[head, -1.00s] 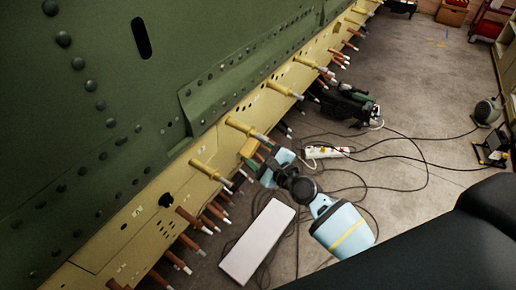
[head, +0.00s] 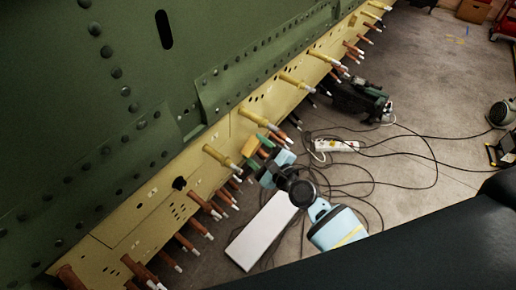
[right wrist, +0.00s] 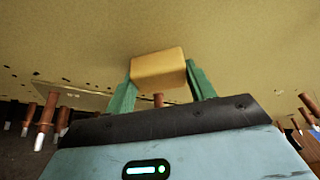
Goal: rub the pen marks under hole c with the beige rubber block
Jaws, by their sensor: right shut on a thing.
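My right gripper (head: 257,147) is beside the yellow skin strip (head: 140,215) in the head view. Its green fingers are shut on the beige rubber block (head: 250,146). In the right wrist view the block (right wrist: 158,68) sits between the two fingertips (right wrist: 158,82), with the yellow panel (right wrist: 160,25) close behind it. I cannot tell whether the block touches the panel. A large dark hole (head: 180,183) shows in the strip, left of the gripper. Small pale marks and small holes lie along the strip. Letters, and which hole is c, cannot be read. My left gripper is not in view.
Yellow pins (head: 222,157) and copper-coloured pins (head: 205,205) stick out along the strip, close around the gripper. A white board (head: 262,232), a power strip (head: 337,146) and loose cables lie on the floor. Green riveted skin (head: 80,80) rises above.

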